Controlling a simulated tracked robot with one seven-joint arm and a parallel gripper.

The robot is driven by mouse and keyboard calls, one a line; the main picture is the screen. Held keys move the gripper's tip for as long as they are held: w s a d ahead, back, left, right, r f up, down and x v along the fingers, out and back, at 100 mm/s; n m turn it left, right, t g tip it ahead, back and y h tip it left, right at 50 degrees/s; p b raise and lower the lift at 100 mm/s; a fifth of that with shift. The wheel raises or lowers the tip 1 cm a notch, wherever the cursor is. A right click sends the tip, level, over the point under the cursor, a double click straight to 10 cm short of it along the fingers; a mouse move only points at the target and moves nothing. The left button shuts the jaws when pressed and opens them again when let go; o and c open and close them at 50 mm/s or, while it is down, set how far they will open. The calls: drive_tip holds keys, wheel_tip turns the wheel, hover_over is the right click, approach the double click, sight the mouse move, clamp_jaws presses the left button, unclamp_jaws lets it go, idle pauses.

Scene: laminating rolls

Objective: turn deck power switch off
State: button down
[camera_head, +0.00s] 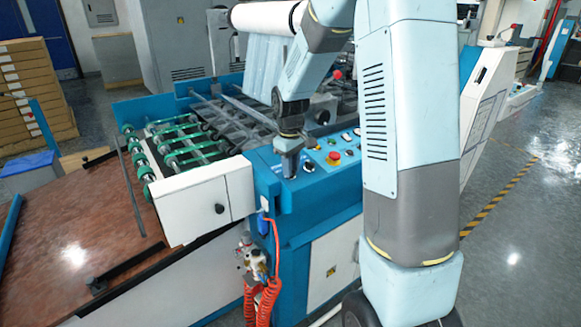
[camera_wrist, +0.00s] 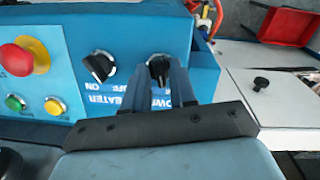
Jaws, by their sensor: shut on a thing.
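The deck power switch (camera_wrist: 158,65) is a black rotary knob on the blue control panel (camera_wrist: 130,25), at the right end of the row in the wrist view. My gripper (camera_wrist: 160,76) is shut on this knob, one finger on each side, reaching in from the bottom of the picture. The fingers cover part of its lettering, so the knob's exact setting is hard to read. In the head view my gripper (camera_head: 289,168) points down onto the left end of the panel and hides the knob.
A second black knob, labelled heater (camera_wrist: 98,66), sits just left of the gripped one. A red emergency stop button (camera_wrist: 18,58) on yellow, a yellow button (camera_wrist: 54,106) and a green button (camera_wrist: 15,102) lie further left. Orange coiled hoses (camera_head: 268,290) hang below the panel.

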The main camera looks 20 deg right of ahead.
drive_tip(key=shift+n, duration=1.6)
drive_tip(key=c, duration=1.2)
unclamp_jaws()
wheel_tip(320, 180, up, 14)
drive_tip(key=s+a, duration=0.1)
drive_tip(key=shift+f, duration=0.2)
drive_tip(key=shift+s+a, duration=0.1)
drive_tip(key=shift+s, duration=0.05)
